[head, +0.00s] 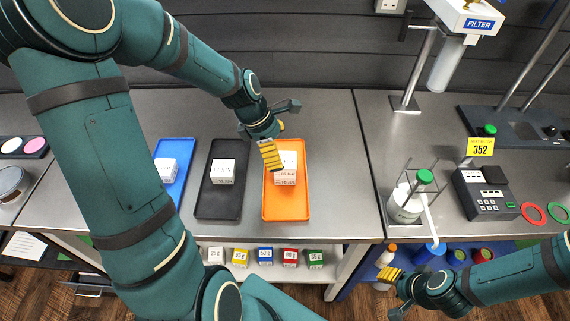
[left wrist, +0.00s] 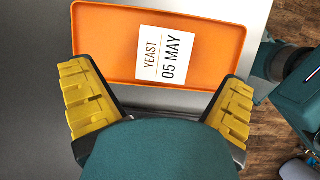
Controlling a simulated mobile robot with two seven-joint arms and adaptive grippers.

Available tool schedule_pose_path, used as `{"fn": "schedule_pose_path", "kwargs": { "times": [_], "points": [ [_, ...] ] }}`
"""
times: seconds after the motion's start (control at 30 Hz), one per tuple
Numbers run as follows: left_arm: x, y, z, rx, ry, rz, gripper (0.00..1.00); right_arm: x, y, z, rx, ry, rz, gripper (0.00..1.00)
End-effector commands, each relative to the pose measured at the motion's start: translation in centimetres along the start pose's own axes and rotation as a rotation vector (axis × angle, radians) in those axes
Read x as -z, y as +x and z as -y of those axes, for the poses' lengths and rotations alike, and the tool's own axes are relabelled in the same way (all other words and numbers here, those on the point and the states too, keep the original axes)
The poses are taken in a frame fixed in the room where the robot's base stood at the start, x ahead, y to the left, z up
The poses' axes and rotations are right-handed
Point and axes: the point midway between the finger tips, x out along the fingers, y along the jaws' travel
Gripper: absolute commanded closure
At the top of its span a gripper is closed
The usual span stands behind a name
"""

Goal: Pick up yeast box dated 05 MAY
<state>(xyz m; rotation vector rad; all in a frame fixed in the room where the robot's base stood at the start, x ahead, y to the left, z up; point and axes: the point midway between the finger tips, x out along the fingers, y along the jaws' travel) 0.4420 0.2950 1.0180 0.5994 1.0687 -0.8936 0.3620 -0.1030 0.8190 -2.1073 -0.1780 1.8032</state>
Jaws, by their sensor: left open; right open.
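The white yeast box (head: 285,178) sits on the orange tray (head: 287,213) in the head view, partly covered by my left gripper. In the left wrist view the box (left wrist: 166,54) reads "YEAST 05 MAY" and lies on the orange tray (left wrist: 105,42), beyond the fingertips and between their lines. My left gripper (head: 276,140) is open and empty, above the far part of the tray; its two yellow fingers frame the left wrist view (left wrist: 157,78). My right gripper (head: 392,292) is open and empty at the lower right, in front of the counter.
Similar white boxes sit on the black tray (head: 217,205) and the blue tray (head: 175,190) to the left; their print is unreadable. Small coloured boxes (head: 265,256) stand on a shelf below. To the right are a bottle (head: 405,205), a keypad device (head: 485,195) and a filter stand (head: 405,102).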

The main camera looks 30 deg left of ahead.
Motion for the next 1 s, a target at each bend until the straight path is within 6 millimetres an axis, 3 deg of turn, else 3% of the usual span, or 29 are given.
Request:
{"fn": "schedule_pose_path", "kwargs": {
  "times": [0.3,0.6,0.8,0.83,1.0],
  "points": [
    [0.0,4.3,0.6,0.004,0.0,0.0,0.01,-0.4,0.8,-0.3,0.001,-0.002,0.007,0.53],
    [0.0,4.6,0.5,0.001,0.0,0.0,0.01,-0.4,0.8,-0.3,0.001,-0.002,0.008,0.53],
    [0.0,4.6,0.5,0.002,0.0,0.0,0.71,-0.4,0.8,-0.3,0.001,-0.002,0.008,0.53],
    [0.0,4.6,0.5,0.002,0.0,0.0,0.77,-0.4,0.8,-0.3,0.001,-0.002,0.008,0.53],
    [0.0,4.6,0.5,0.001,0.0,0.0,0.77,-0.4,0.8,-0.3,0.001,-0.002,0.007,0.53]
  ]
}}
